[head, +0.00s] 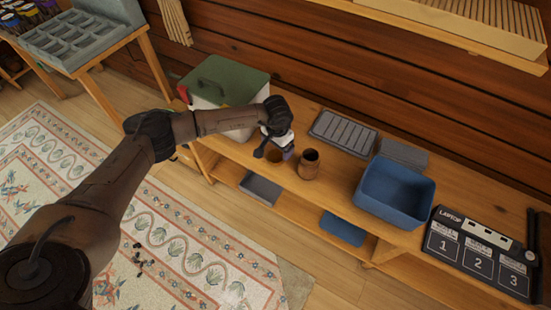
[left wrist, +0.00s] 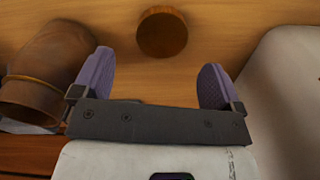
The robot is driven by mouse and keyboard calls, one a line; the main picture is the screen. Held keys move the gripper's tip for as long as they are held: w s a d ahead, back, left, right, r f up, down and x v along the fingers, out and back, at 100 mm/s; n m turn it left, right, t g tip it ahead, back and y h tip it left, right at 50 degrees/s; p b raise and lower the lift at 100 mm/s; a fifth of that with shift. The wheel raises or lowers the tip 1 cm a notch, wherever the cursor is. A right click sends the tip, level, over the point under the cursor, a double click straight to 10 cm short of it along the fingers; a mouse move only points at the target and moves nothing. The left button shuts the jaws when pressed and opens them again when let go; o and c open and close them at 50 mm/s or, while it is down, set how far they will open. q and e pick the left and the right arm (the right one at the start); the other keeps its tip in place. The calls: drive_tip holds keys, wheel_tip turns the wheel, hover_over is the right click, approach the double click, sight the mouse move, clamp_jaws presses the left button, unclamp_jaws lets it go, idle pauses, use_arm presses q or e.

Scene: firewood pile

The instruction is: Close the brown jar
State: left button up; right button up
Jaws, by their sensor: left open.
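The brown jar (head: 309,165) stands upright on the wooden bench with its dark top opening uncovered. In the left wrist view the jar (left wrist: 48,72) is at the left, outside the fingers. A small round brown lid (head: 274,156) lies on the bench to the left of the jar. The lid also shows in the left wrist view (left wrist: 162,33), at the top between and ahead of the fingers. My left gripper (head: 275,150) is open and empty, pointing down just above the lid and apart from it. My right gripper is not in view.
A white box with a green lid (head: 229,82) stands left of the gripper. A grey slotted tray (head: 344,132) lies behind the jar. A blue bin (head: 397,198) stands to the right, with clear bench between. A labelled laptop board (head: 478,254) is at far right.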

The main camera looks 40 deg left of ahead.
sight(276, 155)
use_arm(q)
wheel_tip(276, 155, down, 5)
drive_tip(key=b, duration=0.3)
drive_tip(key=shift+f, duration=0.1)
idle(0.3)
drive_tip(key=shift+a, duration=0.1)
drive_tip(key=c, duration=1)
wheel_tip(276, 155, up, 9)
drive_tip(key=p, duration=0.4)
drive_tip(key=shift+r+p, duration=0.3)
drive_tip(key=shift+r, duration=0.3)
